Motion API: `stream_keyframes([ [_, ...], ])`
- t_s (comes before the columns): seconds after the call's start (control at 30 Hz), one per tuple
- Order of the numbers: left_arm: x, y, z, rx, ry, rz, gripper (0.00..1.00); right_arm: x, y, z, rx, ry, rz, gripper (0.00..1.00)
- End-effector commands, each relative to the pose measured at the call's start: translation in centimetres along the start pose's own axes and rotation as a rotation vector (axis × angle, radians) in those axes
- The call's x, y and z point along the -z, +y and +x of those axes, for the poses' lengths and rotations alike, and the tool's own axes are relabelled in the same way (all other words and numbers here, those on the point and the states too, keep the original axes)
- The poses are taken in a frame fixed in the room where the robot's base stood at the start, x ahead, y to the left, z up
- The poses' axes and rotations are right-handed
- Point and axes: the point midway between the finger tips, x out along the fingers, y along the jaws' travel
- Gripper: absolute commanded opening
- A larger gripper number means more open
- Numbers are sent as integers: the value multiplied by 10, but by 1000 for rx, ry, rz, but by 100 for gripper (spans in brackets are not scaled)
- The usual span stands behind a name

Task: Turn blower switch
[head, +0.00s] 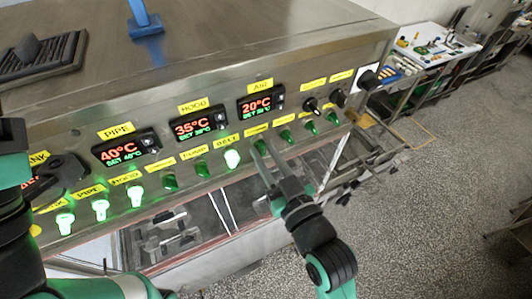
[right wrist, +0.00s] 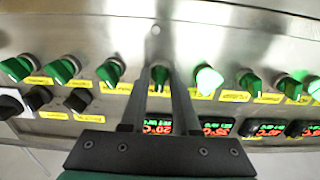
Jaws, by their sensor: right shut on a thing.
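A row of green rotary switches runs along the steel panel (head: 220,105). My right gripper (head: 264,155) is at the unlit green switch just right of the lit BELT switch (head: 232,158); the small yellow label (head: 256,130) above it is too blurred to read. In the right wrist view the two fingers (right wrist: 160,95) stand on either side of that green switch (right wrist: 160,74), shut on its knob. The lit switch (right wrist: 207,80) is beside them. My left gripper (head: 62,172) is a dark shape at the left edge, partly covering a display; its opening is unclear.
Displays for PIPE (head: 126,148), HOOD (head: 199,125) and AIR (head: 262,104) sit above the switches. Neighbouring switches are close on both sides. Two black knobs (head: 313,105) are at the right. Open speckled floor (head: 440,190) lies right of the machine.

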Motion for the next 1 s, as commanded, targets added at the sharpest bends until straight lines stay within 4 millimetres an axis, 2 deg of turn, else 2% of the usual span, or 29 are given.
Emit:
stream_keyframes([
  [0.5, 0, 0, 0, 0, 0, 0, 50, 0, -1, 0, 0, 0, 409, 0],
  [1.0, 0, 0, 0, 0, 0, 0, 50, 0, -1, 0, 0, 0, 528, 0],
])
